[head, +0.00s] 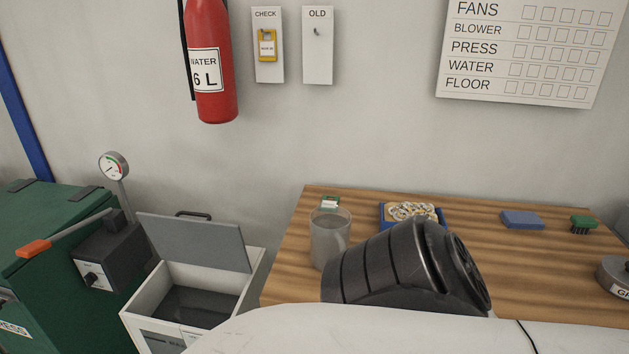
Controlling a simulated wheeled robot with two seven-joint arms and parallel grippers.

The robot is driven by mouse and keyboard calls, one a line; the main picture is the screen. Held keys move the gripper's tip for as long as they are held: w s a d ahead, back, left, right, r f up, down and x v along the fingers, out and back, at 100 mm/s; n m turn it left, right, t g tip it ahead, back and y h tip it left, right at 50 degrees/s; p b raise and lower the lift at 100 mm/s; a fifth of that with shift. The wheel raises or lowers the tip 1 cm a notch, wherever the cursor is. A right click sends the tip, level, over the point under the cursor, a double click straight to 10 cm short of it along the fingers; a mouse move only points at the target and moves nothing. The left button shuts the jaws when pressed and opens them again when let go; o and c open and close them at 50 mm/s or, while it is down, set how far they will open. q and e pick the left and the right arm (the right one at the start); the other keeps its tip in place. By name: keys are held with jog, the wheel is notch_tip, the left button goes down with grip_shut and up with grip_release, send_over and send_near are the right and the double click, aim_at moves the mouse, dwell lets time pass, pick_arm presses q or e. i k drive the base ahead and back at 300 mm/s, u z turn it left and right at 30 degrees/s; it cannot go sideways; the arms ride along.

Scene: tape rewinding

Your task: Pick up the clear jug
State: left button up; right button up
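The clear jug (329,238) stands upright on the left part of the wooden table (290,270). It is greyish and see-through, and looks empty. Its lower right side is close to or partly behind a dark joint of my own arm in the picture. Neither of my grippers is in view, so I cannot tell where they are relative to the jug.
A blue tray (442,217) of rings, a blue block (522,219) and a green brush (583,224) lie to the right. An open white bin (255,265) stands left of the table. My arm hides the table's front.

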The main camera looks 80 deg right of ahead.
aim_at(330, 225)
jog(key=k, duration=0.4)
jog(key=z, duration=0.95)
